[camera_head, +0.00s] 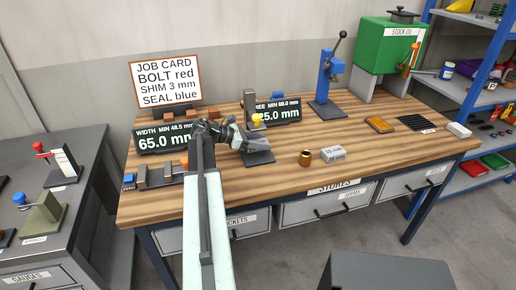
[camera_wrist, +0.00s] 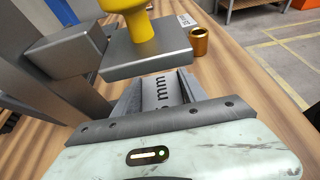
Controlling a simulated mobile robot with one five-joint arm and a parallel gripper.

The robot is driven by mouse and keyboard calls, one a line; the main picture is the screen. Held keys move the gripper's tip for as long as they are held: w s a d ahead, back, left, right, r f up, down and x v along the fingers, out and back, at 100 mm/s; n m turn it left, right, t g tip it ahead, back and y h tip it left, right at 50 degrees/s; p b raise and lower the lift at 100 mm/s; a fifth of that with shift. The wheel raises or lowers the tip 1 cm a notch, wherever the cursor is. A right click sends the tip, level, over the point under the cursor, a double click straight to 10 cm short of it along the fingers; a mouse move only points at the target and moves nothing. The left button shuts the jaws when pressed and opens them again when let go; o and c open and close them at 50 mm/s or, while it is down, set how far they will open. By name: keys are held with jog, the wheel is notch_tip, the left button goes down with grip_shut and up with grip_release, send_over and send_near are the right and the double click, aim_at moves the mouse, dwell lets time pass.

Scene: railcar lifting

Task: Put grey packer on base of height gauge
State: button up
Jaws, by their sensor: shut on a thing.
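My gripper (camera_head: 262,143) is shut on the grey packer (camera_wrist: 160,92), whose white label ends in "mm". The jaws and packer are level and low over the height gauge's dark base (camera_head: 259,158). In the wrist view the packer lies below and in front of the gauge's grey upper plate (camera_wrist: 148,52), partly under it in the picture. The gauge has a yellow knob (camera_head: 257,120), also in the wrist view (camera_wrist: 138,22), and a grey post (camera_head: 249,100). I cannot tell whether the packer touches the base. In the head view the packer is largely hidden by the gripper.
A brass bush (camera_head: 304,158) and a labelled pale block (camera_head: 333,153) stand to the right. A display reading 25.0 mm (camera_head: 280,112) is behind the gauge. A width gauge (camera_head: 160,175) sits left of my arm. The bench's front right is clear.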

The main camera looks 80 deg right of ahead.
jog(key=f, duration=0.1)
jog(key=f+b, duration=0.2)
jog(key=shift+s+f, duration=0.15)
jog(key=shift+s, duration=0.1)
jog(key=shift+w+r+p, duration=0.2)
jog(key=shift+w+p, duration=0.1)
jog(key=shift+w, duration=0.05)
jog(key=shift+a+f, duration=0.1)
jog(key=shift+f, duration=0.1)
jog(key=o, duration=1.5)
jog(key=shift+r, duration=0.15)
jog(key=shift+w+r, duration=0.15)
jog(key=shift+r, duration=0.15)
jog(key=p+v, duration=0.4)
jog(key=v, duration=0.6)
jog(key=shift+w+a+r, duration=0.2)
jog(key=shift+w+a, duration=0.05)
jog(key=shift+w+a+p, duration=0.2)
jog(key=shift+w+p, duration=0.1)
jog(key=shift+w, duration=0.05)
